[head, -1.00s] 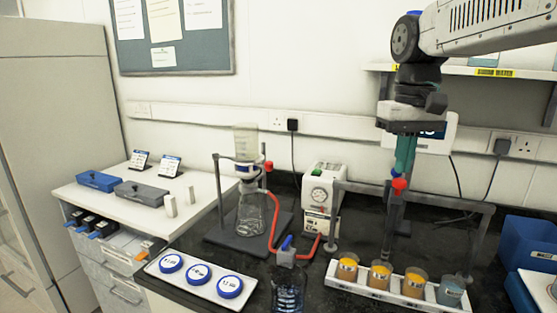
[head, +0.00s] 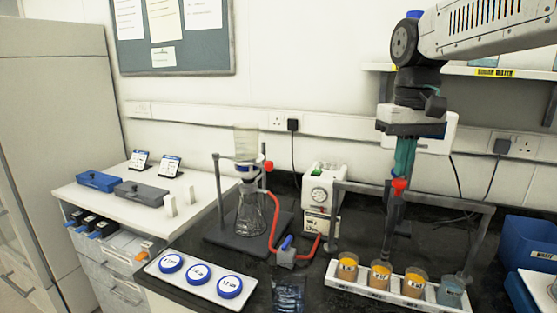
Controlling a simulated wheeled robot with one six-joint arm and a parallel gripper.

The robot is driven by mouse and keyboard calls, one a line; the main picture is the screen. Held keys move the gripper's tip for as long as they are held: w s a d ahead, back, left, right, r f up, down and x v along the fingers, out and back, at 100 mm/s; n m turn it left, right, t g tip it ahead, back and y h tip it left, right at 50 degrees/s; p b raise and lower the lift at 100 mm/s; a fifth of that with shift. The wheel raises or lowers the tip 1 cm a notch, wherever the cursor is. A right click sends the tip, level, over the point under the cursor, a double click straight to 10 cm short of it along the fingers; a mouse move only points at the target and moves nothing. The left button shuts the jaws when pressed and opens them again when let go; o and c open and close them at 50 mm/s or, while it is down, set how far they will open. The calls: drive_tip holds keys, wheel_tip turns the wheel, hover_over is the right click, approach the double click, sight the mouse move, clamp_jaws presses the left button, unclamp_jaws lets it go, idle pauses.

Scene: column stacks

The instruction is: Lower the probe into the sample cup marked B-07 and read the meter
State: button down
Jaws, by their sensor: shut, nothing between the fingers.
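Several sample cups stand in a row in a white rack (head: 340,283) at the lower right. Three hold orange contents: the left cup (head: 347,267), the middle cup (head: 380,274) and the right cup (head: 414,283). A grey-blue cup (head: 452,291) stands at the right end. Their labels are too small to read, so I cannot tell which is B-07. A grey rod-like probe (head: 389,235) with a red knob (head: 400,185) hangs at the stand above the cups. My gripper (head: 408,135) is above it, shut and empty; its fingertips are unclear. A white box (head: 449,134), perhaps the meter, is partly hidden behind it.
A metal stand bar (head: 455,202) crosses over the rack. A flask (head: 250,213) on a stand and a white gauge unit (head: 321,193) are to the left. A tray with blue-rimmed discs (head: 200,272) lies in front. A blue bin (head: 529,243) is at right.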

sight(400, 180)
drive_tip(key=shift+f, duration=3.2)
drive_tip(key=shift+r, duration=3.55)
drive_tip(key=shift+w+f, duration=0.1)
drive_tip(key=shift+f, duration=0.05)
drive_tip(key=s+d+f, duration=0.1)
drive_tip(key=s+f, duration=0.3)
drive_tip(key=s, duration=0.4)
drive_tip(key=s+d+f+m+t, duration=0.1)
drive_tip(key=s+f, duration=0.3)
drive_tip(key=s, duration=0.4)
drive_tip(key=s+d+f, duration=0.1)
drive_tip(key=s+f, duration=0.4)
drive_tip(key=s, duration=0.3)
drive_tip(key=c, duration=2.1)
unclamp_jaws()
drive_tip(key=shift+s, duration=0.1)
drive_tip(key=shift+c, duration=0.2)
